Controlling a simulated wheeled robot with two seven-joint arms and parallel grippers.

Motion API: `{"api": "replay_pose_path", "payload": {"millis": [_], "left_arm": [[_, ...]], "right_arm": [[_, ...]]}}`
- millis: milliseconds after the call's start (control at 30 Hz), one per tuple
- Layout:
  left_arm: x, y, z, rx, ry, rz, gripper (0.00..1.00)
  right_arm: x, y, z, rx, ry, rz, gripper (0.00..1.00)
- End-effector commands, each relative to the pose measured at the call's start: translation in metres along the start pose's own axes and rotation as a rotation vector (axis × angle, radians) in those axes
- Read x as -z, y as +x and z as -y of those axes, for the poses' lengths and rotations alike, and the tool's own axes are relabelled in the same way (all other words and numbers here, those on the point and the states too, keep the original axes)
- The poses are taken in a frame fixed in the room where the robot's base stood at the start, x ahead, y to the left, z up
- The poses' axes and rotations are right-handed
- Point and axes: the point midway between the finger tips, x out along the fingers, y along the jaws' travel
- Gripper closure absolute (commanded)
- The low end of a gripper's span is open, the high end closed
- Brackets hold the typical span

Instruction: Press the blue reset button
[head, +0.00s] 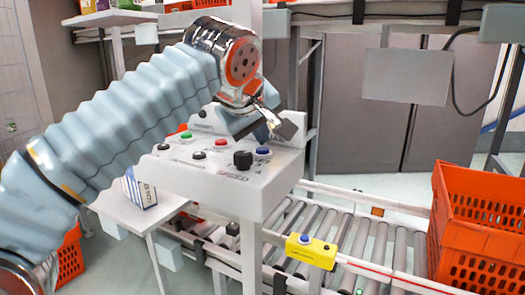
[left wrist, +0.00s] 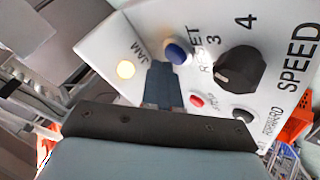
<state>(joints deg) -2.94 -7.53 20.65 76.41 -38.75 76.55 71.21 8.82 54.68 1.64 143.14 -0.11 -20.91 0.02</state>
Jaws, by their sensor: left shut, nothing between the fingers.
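The blue reset button (head: 263,151) sits at the right side of the grey control box's sloped top (head: 210,185). In the left wrist view the blue button (left wrist: 177,53) stands beside the word RESET. My left gripper (head: 273,124) is over the back right of the box, just above and behind the button. In the left wrist view its fingers (left wrist: 161,88) are shut and empty, with their tips close to the button. Whether they touch it I cannot tell. My right gripper is not in view.
A black speed knob (head: 243,160), a red button (head: 222,143) and other buttons are close by. A lit JAM lamp (left wrist: 125,69) is near the fingers. A yellow box (head: 311,251) with another blue button is on the conveyor's rail. Orange totes (head: 478,225) stand at right.

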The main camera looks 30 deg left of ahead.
Motion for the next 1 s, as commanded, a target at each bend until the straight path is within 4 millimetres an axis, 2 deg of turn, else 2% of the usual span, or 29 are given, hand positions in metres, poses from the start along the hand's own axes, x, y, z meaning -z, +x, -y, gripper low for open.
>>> {"api": "replay_pose_path", "payload": {"millis": [1000], "left_arm": [[-0.0042,0.0059,0.0042,0.000,0.000,0.000,1.00]], "right_arm": [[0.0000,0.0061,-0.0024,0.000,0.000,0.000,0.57]]}}
